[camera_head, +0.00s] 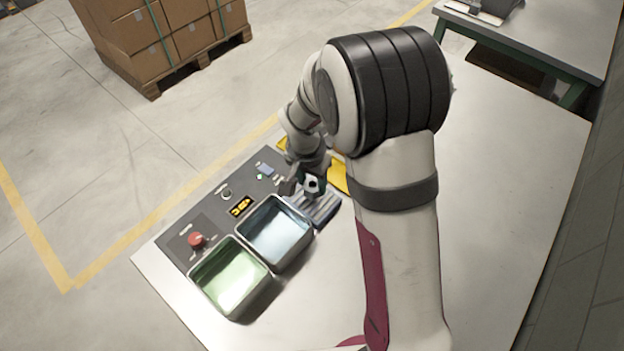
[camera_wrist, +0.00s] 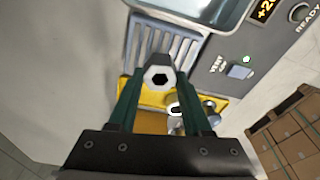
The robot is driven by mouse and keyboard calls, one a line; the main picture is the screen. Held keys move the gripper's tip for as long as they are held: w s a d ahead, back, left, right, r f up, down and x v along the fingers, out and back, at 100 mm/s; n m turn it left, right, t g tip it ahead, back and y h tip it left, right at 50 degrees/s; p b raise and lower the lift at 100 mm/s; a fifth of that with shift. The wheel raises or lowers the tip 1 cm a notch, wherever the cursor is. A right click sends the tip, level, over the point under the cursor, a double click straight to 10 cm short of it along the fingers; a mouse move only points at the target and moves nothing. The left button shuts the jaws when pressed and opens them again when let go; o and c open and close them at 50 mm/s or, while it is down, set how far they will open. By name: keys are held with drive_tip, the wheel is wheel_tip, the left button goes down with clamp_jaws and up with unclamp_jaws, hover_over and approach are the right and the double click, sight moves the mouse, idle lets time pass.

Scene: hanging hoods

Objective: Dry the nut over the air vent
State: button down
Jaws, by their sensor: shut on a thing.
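My gripper (camera_wrist: 160,80) is shut on a hex nut (camera_wrist: 160,77), pale-faced with a dark hole. The nut also shows in the head view (camera_head: 313,184), between the fingertips. The air vent (camera_wrist: 160,48) is a grey slatted grate. In the wrist view the nut overlaps the vent's edge nearest the yellow tray; in the head view the vent (camera_head: 320,208) lies just below it. The height gap between nut and vent is hard to tell. The vent switch (camera_wrist: 240,72) has a green light (camera_wrist: 246,59) beside it.
A yellow tray (camera_head: 338,178) with some metal parts adjoins the vent. On the other side stand a bluish bath (camera_head: 295,252) and a green bath (camera_head: 252,297). The panel has a red knob (camera_head: 196,239) and a lit display (camera_head: 241,207). The table's right part is clear.

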drive_tip(key=shift+r, duration=0.1)
drive_tip(key=shift+r, duration=2.45)
